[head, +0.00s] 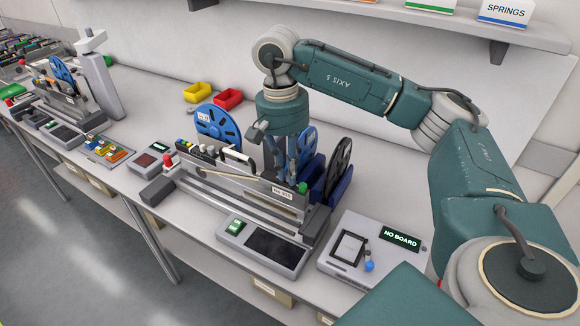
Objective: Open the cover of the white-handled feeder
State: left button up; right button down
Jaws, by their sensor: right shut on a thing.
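The feeder with a white handle (239,157) sits in the middle trolley's row of feeders, behind a long grey front plate (272,193). My right gripper (281,165) points straight down at the right part of this row, to the right of the white handle. Its dark fingers are shut on a part there, but the feeder parts and reels around the tips hide exactly what they hold. I cannot tell whether the cover is raised. My left gripper is not in view.
Blue reels (219,123) and a black reel (339,168) stand close around the gripper. In front are a panel with a green ON switch (236,227) and a box reading NO BOARD (400,238). Yellow (197,92) and red (229,98) bins sit behind. A shelf (440,22) overhangs.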

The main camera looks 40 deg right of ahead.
aim_at(276, 177)
jog(key=r+g+p, duration=0.1)
jog(key=p, duration=0.2)
jog(key=w+r+g+h+p, duration=0.1)
jog(key=p, duration=0.3)
jog(key=w+a+r+g+p, duration=0.1)
jog(key=g+p, duration=0.1)
jog(key=p, duration=0.2)
jog(key=shift+w+r+h, duration=0.1)
jog(key=shift+w+h, duration=0.1)
jog(key=shift+h, duration=0.2)
jog(key=shift+w+a+g+p, duration=0.15)
jog(key=shift+w+g+p, duration=0.25)
jog(key=shift+g+p, duration=0.5)
